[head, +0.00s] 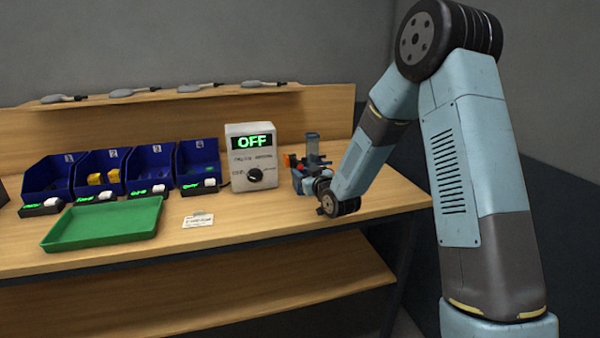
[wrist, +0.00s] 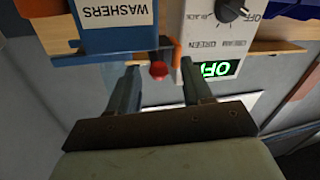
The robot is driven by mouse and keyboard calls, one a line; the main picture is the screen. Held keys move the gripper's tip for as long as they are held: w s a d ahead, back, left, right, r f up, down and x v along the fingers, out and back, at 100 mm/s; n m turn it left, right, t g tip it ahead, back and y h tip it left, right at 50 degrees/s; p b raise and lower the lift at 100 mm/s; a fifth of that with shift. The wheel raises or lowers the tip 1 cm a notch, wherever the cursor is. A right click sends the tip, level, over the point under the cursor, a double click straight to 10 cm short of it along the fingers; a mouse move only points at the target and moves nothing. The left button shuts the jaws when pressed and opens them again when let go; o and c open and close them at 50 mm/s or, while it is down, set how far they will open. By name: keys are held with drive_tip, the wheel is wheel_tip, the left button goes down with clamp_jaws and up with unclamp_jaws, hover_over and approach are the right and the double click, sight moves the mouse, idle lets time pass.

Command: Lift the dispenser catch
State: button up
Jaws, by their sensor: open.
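The dispenser (head: 312,147) stands at the right end of the bench, with a clear upright tube and a blue body partly hidden by my arm. In the wrist view its blue front (wrist: 115,40) carries a WASHERS label. A red-tipped catch (wrist: 158,71) sticks out beside the blue front, near an orange part (wrist: 166,52). My gripper (wrist: 160,68) is open, one finger on each side of the red tip in that view. I cannot tell whether either finger touches it. In the head view my gripper is at the dispenser, mostly hidden by my wrist.
A control box (head: 252,158) with a dial reads OFF, just left of the dispenser. Several blue bins (head: 48,178) and a green tray (head: 66,243) stand further left. A small card (head: 198,219) lies on the bench (head: 245,225). Bare bench lies in front of the box.

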clamp_jaws()
idle(0.4)
drive_tip(key=shift+a, duration=0.1)
